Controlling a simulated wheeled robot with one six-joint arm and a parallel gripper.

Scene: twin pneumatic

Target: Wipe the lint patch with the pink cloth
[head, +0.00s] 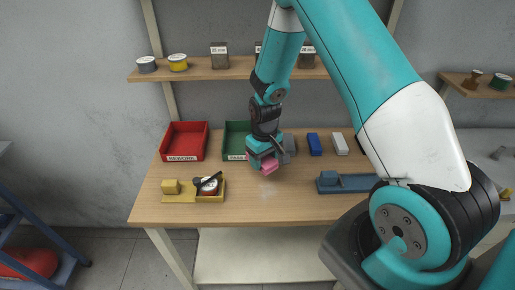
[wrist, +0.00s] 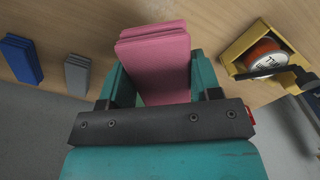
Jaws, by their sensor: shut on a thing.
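The pink cloth (head: 269,166) is a folded, layered block. My gripper (head: 262,157) is shut on it above the middle of the wooden table. In the wrist view the cloth (wrist: 155,60) sits between the two teal fingers and sticks out beyond them. I cannot tell whether the cloth touches the table top.
The table (head: 245,208) holds a red tray (head: 186,154) and green tray (head: 235,150) behind. A yellow holder (head: 210,198) with a spool is left. Blue (head: 314,144) and pale (head: 340,144) blocks and a blue fixture (head: 350,184) are right. The front middle looks clear.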

